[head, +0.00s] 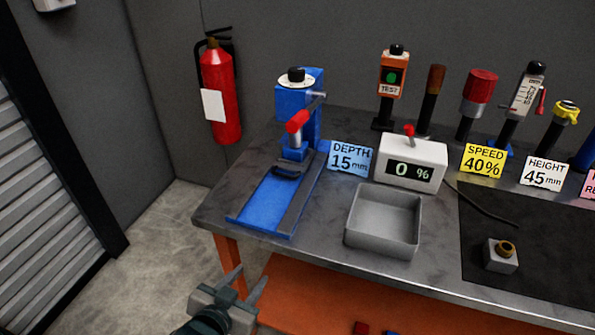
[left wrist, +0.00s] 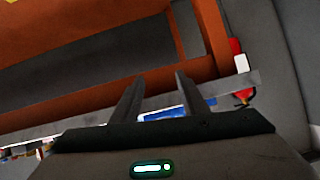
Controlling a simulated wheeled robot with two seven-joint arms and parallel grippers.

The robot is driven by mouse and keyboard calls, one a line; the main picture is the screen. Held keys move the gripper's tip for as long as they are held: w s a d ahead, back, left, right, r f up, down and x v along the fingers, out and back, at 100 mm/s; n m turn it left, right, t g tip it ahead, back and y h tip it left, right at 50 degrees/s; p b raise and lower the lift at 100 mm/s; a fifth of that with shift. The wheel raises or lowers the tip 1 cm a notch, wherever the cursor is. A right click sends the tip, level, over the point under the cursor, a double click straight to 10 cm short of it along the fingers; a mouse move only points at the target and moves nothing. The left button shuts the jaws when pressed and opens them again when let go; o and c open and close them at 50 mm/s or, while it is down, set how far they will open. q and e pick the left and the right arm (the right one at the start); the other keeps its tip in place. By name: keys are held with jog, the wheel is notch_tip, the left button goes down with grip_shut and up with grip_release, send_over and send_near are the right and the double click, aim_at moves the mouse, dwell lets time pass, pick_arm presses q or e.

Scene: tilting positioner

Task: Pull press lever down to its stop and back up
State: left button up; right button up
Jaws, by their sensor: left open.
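The press (head: 291,108) is blue and stands at the left end of the bench, with a dial on its top. Its lever has a red grip (head: 298,121) on a grey arm at the press's right side, and the grip points toward the front left. A blue base plate (head: 262,201) extends from the press toward the front edge. My left gripper (head: 247,283) is open and empty, in front of and below the bench edge, well apart from the lever. Its two fingers (left wrist: 163,100) show in the left wrist view. My right gripper is not in view.
A grey tray (head: 384,221) and a white box reading 0 % (head: 411,162) stand right of the press. A DEPTH 15 mm card (head: 350,159) is beside it. Several tools line the back. A fire extinguisher (head: 221,95) hangs on the wall. The floor at left is clear.

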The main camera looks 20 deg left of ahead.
pick_arm(q)
jog(key=w+r+t, duration=0.3)
jog(key=r, duration=0.4)
jog(key=w+r+t, duration=0.2)
jog(key=r+t, duration=0.1)
jog(key=r, duration=0.4)
jog(key=m+t+h, duration=0.3)
jog(key=t, duration=0.1)
send_near(292, 131)
jog(key=s+a+f, duration=0.1)
jog(key=s+f, duration=0.1)
jog(key=s, duration=0.1)
jog(key=shift+s+a+f, duration=0.15)
jog(key=shift+s+f, duration=0.05)
jog(key=shift+f, duration=0.05)
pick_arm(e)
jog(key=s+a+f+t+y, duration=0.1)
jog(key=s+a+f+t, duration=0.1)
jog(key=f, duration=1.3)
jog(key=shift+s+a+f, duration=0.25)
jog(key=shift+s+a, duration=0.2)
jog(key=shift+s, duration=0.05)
